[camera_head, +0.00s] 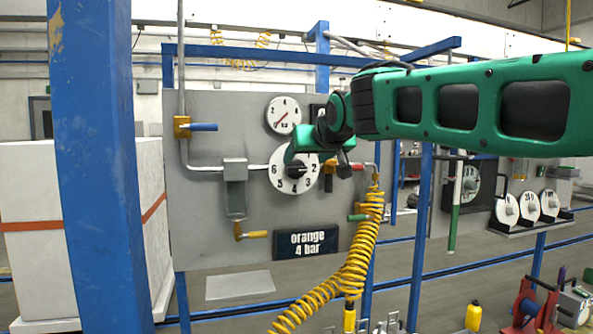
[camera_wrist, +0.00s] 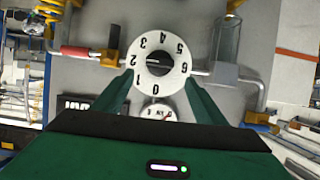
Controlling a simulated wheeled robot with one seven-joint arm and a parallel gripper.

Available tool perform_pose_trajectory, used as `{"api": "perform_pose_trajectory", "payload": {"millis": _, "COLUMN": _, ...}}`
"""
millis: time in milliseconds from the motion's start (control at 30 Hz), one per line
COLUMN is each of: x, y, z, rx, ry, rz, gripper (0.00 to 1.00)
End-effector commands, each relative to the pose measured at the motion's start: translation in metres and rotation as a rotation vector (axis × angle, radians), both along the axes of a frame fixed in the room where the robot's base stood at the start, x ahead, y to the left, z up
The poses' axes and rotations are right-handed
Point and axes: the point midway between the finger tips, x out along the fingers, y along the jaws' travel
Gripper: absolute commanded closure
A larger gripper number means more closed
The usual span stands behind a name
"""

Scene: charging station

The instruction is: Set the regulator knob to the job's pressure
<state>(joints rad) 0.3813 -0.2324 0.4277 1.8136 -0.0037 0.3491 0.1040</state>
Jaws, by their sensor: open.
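The regulator is a round white dial with black numbers (camera_head: 279,182) on the grey panel, with a dark knob (camera_head: 295,171) at its centre. My gripper (camera_head: 318,152) is in front of the dial and hides its upper right part. In the wrist view, my open gripper (camera_wrist: 160,80) has one green finger on each side of the dial (camera_wrist: 140,79), with the knob (camera_wrist: 159,63) between and beyond the tips. Contact with the knob cannot be told, nor can its setting.
A gauge with a red needle (camera_head: 284,115) is above the dial. A blue-handled valve (camera_head: 200,127), a filter bowl (camera_head: 235,200) and a yellow-handled valve (camera_head: 252,235) are to the left. A coiled yellow hose (camera_head: 357,262) hangs at the right. A blue post (camera_head: 92,160) stands in front.

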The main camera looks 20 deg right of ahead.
Motion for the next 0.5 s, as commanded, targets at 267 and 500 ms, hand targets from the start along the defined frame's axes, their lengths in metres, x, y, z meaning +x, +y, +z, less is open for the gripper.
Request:
{"api": "perform_pose_trajectory", "payload": {"millis": 267, "x": 0.044, "y": -0.001, "z": -0.02, "rx": 0.001, "ry": 0.003, "rz": 0.0, "gripper": 0.34}}
{"api": "perform_pose_trajectory", "payload": {"millis": 500, "x": 0.068, "y": -0.001, "z": -0.029, "rx": -0.001, "ry": 0.002, "rz": -0.002, "gripper": 0.34}}
